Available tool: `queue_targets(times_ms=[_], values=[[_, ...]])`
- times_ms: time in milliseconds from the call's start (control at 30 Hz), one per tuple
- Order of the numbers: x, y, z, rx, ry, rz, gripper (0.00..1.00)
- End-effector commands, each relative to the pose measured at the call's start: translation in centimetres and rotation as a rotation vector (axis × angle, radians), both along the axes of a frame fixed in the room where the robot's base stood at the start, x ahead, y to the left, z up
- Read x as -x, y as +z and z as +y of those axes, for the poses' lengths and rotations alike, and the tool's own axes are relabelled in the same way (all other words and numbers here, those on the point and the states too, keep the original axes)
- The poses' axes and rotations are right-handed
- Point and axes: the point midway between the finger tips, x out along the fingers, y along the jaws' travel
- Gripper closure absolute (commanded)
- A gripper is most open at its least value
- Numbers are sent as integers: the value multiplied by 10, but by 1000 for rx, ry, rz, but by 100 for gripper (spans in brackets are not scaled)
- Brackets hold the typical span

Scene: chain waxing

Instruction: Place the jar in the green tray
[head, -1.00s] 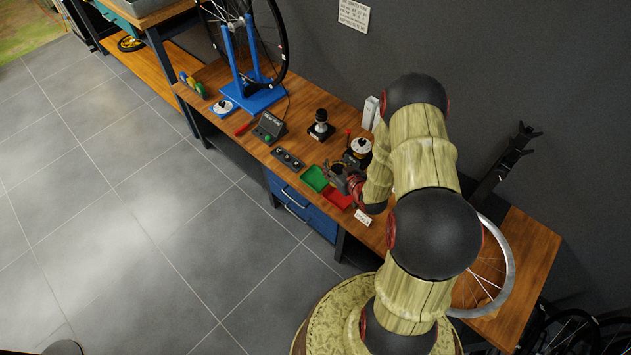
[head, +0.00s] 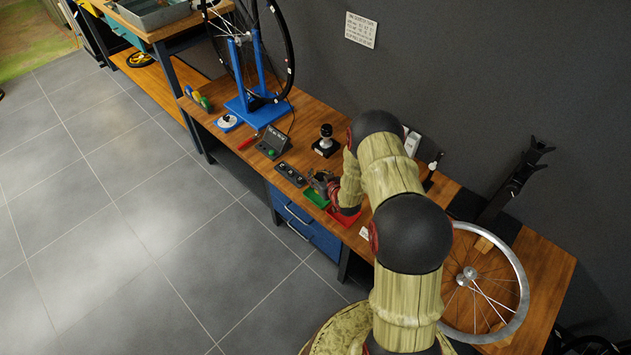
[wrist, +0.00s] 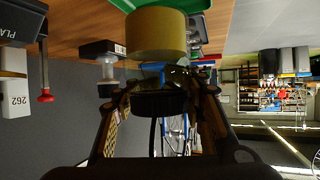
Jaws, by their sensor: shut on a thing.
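The jar (wrist: 157,34) shows in the wrist view as a tan cylinder with a clear band and a dark end. My gripper (wrist: 161,97) is shut on its dark end, a finger on each side. In the head view my gripper (head: 322,184) is above the green tray (head: 316,198); the jar is not clearly visible there, hidden by my gripper and arm. The green tray's edge (wrist: 198,6) shows just beyond the jar in the wrist view. I cannot tell whether the jar touches the tray.
The red tray (head: 344,215) sits right beside the green one, partly under my arm. A dark strip (head: 290,174), a control box (head: 272,144) and a black-based tool (head: 325,143) stand nearby. A blue wheel stand (head: 257,104) is farther left.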

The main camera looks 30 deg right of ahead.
Motion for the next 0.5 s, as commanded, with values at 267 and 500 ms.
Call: queue_targets(times_ms=[267,500], values=[[-7,-36,2,-1,0,1,96],[-8,-37,1,0,0,-2,96]])
